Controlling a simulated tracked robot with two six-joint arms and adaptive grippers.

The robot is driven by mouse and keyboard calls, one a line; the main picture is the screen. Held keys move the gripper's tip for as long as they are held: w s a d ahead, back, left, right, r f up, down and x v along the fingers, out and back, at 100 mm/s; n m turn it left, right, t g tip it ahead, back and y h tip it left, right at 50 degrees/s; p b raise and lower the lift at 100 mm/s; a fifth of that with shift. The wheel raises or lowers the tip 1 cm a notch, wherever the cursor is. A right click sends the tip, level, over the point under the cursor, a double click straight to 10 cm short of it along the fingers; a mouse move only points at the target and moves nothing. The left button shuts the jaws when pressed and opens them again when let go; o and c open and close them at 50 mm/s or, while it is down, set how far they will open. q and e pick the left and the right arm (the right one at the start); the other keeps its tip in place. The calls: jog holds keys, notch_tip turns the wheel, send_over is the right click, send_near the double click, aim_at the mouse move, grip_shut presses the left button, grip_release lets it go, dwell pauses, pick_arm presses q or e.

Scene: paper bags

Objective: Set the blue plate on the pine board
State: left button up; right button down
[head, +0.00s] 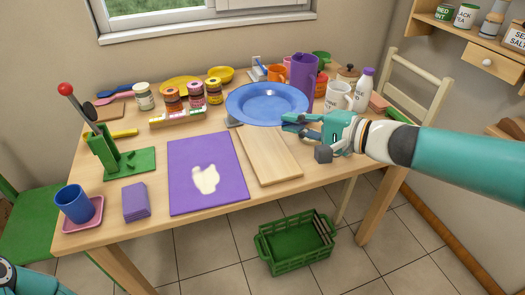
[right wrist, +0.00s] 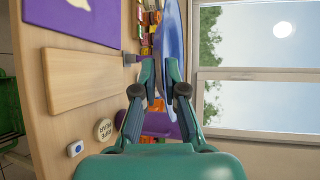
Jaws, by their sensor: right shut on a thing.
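The blue plate (head: 267,96) is in the air above the back part of the table, roughly level in the head view. My right gripper (head: 291,123) is shut on its near right rim. In the right wrist view the plate (right wrist: 174,35) is seen edge-on between the fingertips (right wrist: 160,75). The pine board (head: 266,157) lies flat on the table, bare, just in front of and below the plate. It also shows bare in the right wrist view (right wrist: 82,79). My left gripper is out of view.
A purple mat (head: 208,174) lies left of the board. A white mug (head: 339,96) is close behind my right gripper. A green crate (head: 296,244) is on the floor.

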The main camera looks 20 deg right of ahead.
jog(key=shift+m+t+h, duration=0.3)
jog(key=shift+m+h, duration=0.1)
jog(key=shift+d+f+b, duration=0.45)
jog(key=shift+f+b, duration=1.7)
jog(key=shift+f, duration=1.25)
jog(key=shift+d+f+b, duration=0.5)
jog(key=shift+f+b, duration=1.7)
jog(key=shift+f, duration=1.25)
jog(key=shift+d+f+b, duration=0.45)
jog(key=shift+f+b, duration=1.7)
jog(key=shift+f, duration=1.25)
jog(key=shift+s+r, duration=0.1)
jog(key=c, duration=1.4)
grip_release()
jog(key=shift+c, duration=0.2)
jog(key=shift+o, duration=1)
